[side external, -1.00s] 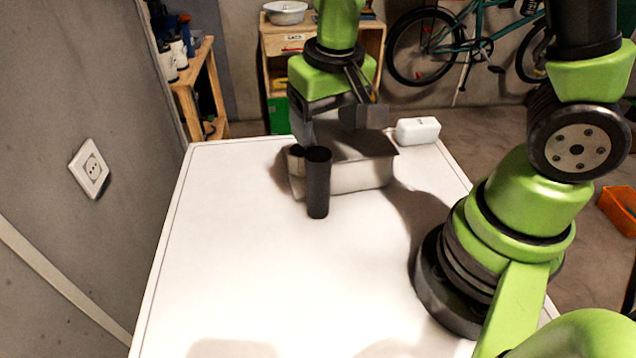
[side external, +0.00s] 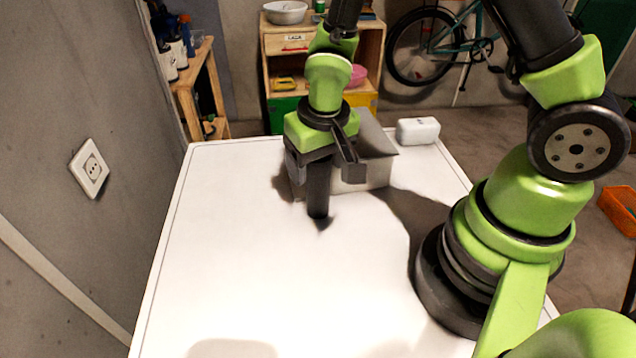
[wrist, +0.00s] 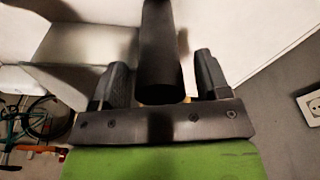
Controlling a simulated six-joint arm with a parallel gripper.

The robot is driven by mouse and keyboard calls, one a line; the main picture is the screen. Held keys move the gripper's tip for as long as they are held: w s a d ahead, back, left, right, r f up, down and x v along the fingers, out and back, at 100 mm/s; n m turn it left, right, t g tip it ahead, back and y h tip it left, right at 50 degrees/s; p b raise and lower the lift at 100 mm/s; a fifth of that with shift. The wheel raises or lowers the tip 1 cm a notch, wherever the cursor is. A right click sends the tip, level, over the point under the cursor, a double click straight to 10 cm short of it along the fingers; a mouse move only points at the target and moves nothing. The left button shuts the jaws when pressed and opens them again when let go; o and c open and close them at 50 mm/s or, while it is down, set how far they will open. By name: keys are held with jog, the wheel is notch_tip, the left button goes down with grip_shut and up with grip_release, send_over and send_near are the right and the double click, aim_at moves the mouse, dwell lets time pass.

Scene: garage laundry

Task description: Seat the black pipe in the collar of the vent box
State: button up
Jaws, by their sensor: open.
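The black pipe (side external: 318,197) stands upright on the white table in front of the vent box (side external: 362,178), at its left end. The vent box is a light grey box with a sloping top. In the wrist view, the pipe (wrist: 160,45) lies between my two fingers, with a gap on each side, and the vent box (wrist: 85,75) is to the left. My gripper (side external: 322,172) points down over the pipe's upper part, open; it also shows in the wrist view (wrist: 160,78). The collar is hidden behind my gripper.
A small white box (side external: 418,130) sits at the table's far right corner. The white table (side external: 240,260) is clear at the front and left. A grey wall with a socket (side external: 91,168) runs along the left. A wooden shelf (side external: 290,62) stands behind the table.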

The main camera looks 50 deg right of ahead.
jog(key=c, duration=1)
jog(key=shift+r, duration=0.15)
notch_tip(320, 180, up, 8)
jog(key=shift+r, duration=0.25)
jog(key=shift+w+r, duration=0.15)
jog(key=shift+r, duration=0.2)
jog(key=w+d+r, duration=0.2)
jog(key=w+d, duration=0.4)
jog(key=w, duration=0.2)
notch_tip(320, 180, down, 10)
jog(key=shift+w+d+n, duration=0.35)
jog(key=shift+w+n, duration=0.05)
jog(key=shift+w, duration=0.05)
